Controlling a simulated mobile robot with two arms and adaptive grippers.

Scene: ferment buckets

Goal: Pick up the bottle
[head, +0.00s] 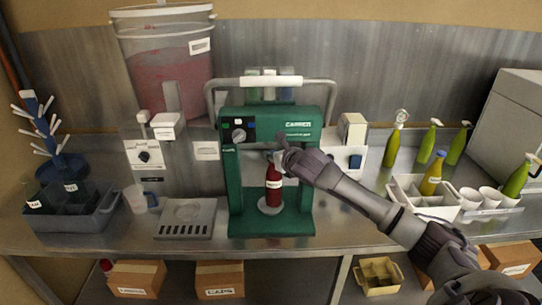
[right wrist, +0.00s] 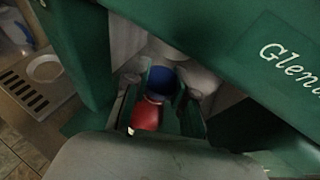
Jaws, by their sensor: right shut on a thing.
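The bottle (head: 273,188) is red with a white label and is upright inside the green carbonating machine (head: 236,185), over its round pale plate (head: 269,208). Whether it touches the plate I cannot tell. My right gripper (head: 275,158) reaches in from the right and is shut on the bottle near its top, hiding the neck. In the right wrist view the red bottle (right wrist: 147,113) with its blue top (right wrist: 160,79) shows between my fingers, under the machine's head. My left gripper is out of view.
Left are a metal drip tray (head: 185,232), a clear jug (head: 140,200) and a grey bin (head: 75,221). Right are a white divided crate (head: 430,212), white cups (head: 470,198) and several green bottles (head: 392,150). The machine's frame closely surrounds the gripper. Free counter lies before the crate.

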